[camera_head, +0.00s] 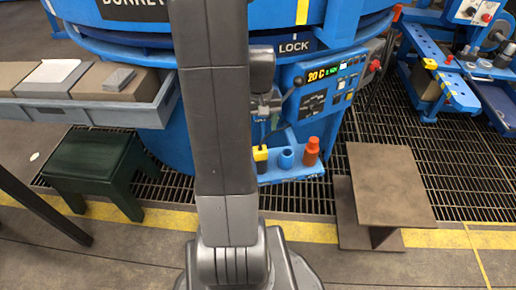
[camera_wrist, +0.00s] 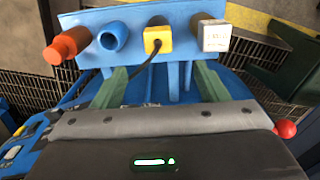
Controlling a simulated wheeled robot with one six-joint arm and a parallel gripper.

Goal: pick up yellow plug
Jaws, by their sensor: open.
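The yellow plug (camera_head: 260,154) sits on a small blue shelf (camera_head: 291,174) on the front of the blue furnace, just right of my arm. It also shows in the wrist view (camera_wrist: 158,39), with a black cable running from it toward my gripper. My gripper (camera_wrist: 162,72) is open, with its two green fingers apart and nothing between them. The yellow plug lies beyond the fingertips, in line with the gap. In the head view my arm covers part of the shelf, and I cannot make out the fingers there.
A blue cylinder (camera_wrist: 114,36) and an orange-red plug (camera_wrist: 67,46) stand left of the yellow plug in the wrist view; a white block (camera_wrist: 210,36) stands right. A control panel (camera_head: 322,88) is above the shelf. A brown stand (camera_head: 388,184) and green stool (camera_head: 95,164) flank the area.

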